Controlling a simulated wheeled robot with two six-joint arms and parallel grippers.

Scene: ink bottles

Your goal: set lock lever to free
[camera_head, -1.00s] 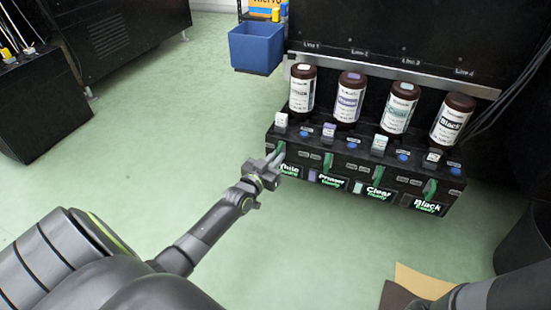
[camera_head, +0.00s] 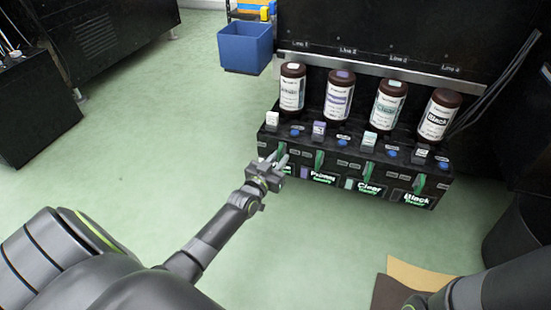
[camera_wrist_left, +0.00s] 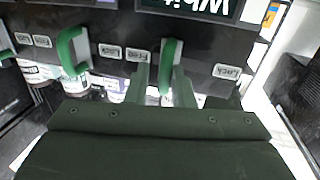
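The black ink rack (camera_head: 380,188) carries green levers in a row on its front. The leftmost lever (camera_head: 281,150), at the White line, is partly hidden by my left gripper (camera_head: 276,161). In the left wrist view, which shows the rack upside down, this lever (camera_wrist_left: 170,65) stands between the two fingers of the left gripper (camera_wrist_left: 163,88). The fingers are apart, and I cannot tell whether they touch the lever. A "Lock" label (camera_wrist_left: 228,72) is to its right and a "Free" label (camera_wrist_left: 138,55) to its left. My right arm (camera_head: 485,290) shows at bottom right; its gripper is unclear.
Several brown bottles stand on the rack, including the Black one (camera_head: 437,115). A neighbouring green lever (camera_wrist_left: 73,50) is left in the wrist view. A blue bin (camera_head: 245,47) is behind left. Cardboard (camera_head: 425,278) lies at lower right. The green floor left of the rack is clear.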

